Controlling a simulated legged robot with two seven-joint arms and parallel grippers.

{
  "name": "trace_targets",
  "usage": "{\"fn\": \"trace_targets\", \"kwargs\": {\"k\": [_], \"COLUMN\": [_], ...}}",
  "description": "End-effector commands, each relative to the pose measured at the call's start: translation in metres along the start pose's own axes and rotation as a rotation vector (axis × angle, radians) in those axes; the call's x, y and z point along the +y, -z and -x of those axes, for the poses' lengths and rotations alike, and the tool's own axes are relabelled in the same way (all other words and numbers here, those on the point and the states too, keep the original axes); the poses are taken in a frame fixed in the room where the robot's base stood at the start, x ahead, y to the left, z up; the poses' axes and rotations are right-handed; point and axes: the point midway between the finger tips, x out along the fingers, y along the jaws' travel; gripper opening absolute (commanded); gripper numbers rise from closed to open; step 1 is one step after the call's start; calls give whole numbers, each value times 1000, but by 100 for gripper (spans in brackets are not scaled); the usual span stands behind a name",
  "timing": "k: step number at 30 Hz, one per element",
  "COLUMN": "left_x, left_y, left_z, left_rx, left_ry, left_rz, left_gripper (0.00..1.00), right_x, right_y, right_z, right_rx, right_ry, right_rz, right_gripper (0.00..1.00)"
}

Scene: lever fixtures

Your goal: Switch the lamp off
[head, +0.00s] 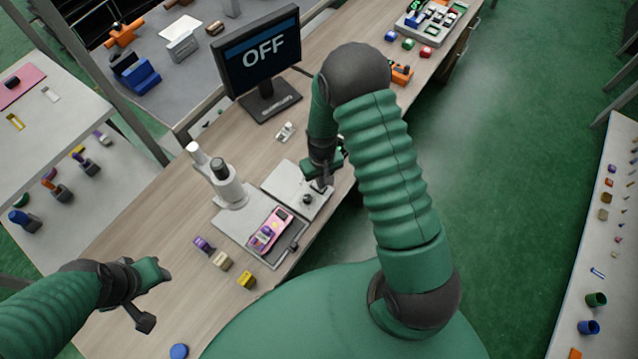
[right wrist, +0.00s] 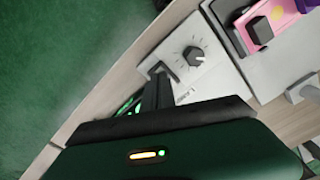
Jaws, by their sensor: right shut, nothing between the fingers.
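A light grey control box (head: 285,190) lies on the wooden bench beside a white microscope-like device (head: 228,185). In the right wrist view the box (right wrist: 212,85) carries a black round knob (right wrist: 193,55) with marks around it. A dark switch or lever (right wrist: 162,70) sits near the box's edge. My right gripper (head: 320,186) is shut and empty at the box, with its fingertips (right wrist: 157,80) right by that switch; I cannot tell if they touch. A monitor (head: 258,55) reads "OFF". My left gripper (head: 154,296) is open and empty, away at the lower left. No glowing lamp is evident.
A pink device (head: 270,232) lies on a grey plate beside the box. A small white part (head: 285,132) lies below the monitor. The bench's near left is mostly clear.

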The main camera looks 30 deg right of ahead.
Motion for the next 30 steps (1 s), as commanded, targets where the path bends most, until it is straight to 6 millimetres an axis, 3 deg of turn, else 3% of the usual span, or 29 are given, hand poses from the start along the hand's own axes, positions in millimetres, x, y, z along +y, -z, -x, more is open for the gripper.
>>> {"fn": "trace_targets", "kwargs": {"k": [18, 30], "left_x": [0, 0], "left_y": [13, 13], "left_z": [53, 54], "left_rx": [0, 0], "left_ry": [0, 0], "left_rz": [0, 0], "left_gripper": [38, 38], "right_x": [0, 0], "right_y": [0, 0], "right_z": [64, 66], "right_rx": [0, -1], "right_ry": [0, 0], "right_rz": [0, 0], "right_gripper": [0, 0]}}
